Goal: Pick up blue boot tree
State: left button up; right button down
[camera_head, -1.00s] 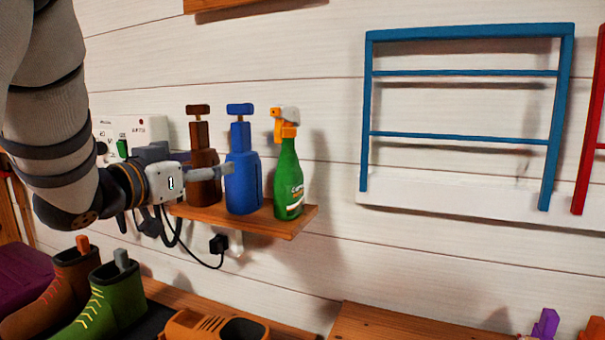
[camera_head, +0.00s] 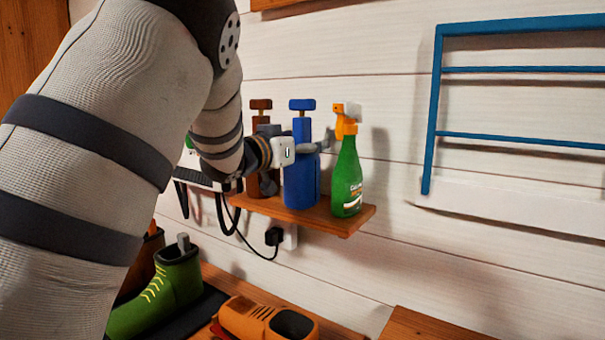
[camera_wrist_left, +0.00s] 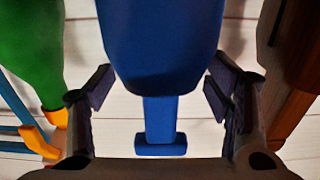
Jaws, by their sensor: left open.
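The blue boot tree (camera_head: 302,184) stands upright on a small wooden shelf (camera_head: 335,219) on the wall, between a brown boot tree (camera_head: 261,106) and a green spray bottle (camera_head: 348,180). My left gripper (camera_head: 310,146) is at its upper part, just below the narrow neck, and hides some of it. In the left wrist view, which appears upside down, the blue boot tree (camera_wrist_left: 160,45) lies between the spread fingers of my left gripper (camera_wrist_left: 161,88), with gaps visible on both sides. The right gripper is not in view.
The spray bottle and brown boot tree stand close on either side. A blue rack (camera_head: 437,110) is on the wall at right. Below are a green boot (camera_head: 165,288), an orange object (camera_head: 250,318) and a black plug (camera_head: 274,236) with a cable.

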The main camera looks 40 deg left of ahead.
pick_arm(q)
grip_shut()
jog(key=shift+r, duration=0.1)
